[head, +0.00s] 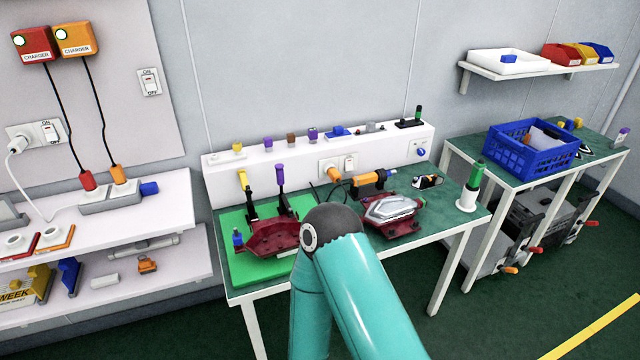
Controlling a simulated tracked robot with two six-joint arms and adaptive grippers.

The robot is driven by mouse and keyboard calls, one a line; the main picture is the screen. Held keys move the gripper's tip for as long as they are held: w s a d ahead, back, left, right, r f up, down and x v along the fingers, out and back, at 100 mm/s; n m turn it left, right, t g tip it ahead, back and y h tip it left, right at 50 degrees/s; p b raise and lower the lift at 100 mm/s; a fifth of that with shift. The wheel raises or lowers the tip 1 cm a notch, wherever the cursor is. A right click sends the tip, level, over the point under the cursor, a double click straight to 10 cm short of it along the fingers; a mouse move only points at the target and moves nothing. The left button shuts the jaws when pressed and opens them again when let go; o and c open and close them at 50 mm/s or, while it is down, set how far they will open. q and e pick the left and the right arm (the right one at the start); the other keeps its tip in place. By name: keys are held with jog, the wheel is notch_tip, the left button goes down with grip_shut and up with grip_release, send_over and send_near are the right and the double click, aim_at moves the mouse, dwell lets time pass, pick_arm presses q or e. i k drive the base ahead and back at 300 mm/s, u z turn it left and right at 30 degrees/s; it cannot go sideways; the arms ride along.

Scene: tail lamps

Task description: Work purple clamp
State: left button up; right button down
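The purple clamp (280,175) stands at the back of the green mat on the middle bench, its purple handle pointing up. A yellow-handled clamp (243,181) stands just left of it, also with its handle up. A dark red lamp part (271,236) lies on the mat in front of both clamps; its right end is close to my arm in the picture. The clamps' lower ends are partly hidden by the lamp part. One teal arm of mine rises from the bottom middle and folds at a dark joint. Neither gripper shows.
A second lamp with a clear lens (393,208) and an orange tool (370,183) lie right of my arm. A green-topped white bottle (472,188) stands at the bench's right end. A blue crate (527,150) sits on the right table. The green mat (238,262) has bare room at its front left.

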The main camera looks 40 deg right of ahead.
aim_at(279, 167)
jog(key=k, duration=0.75)
jog(key=z, duration=1.2)
jog(key=i, duration=0.95)
jog(key=z, duration=0.15)
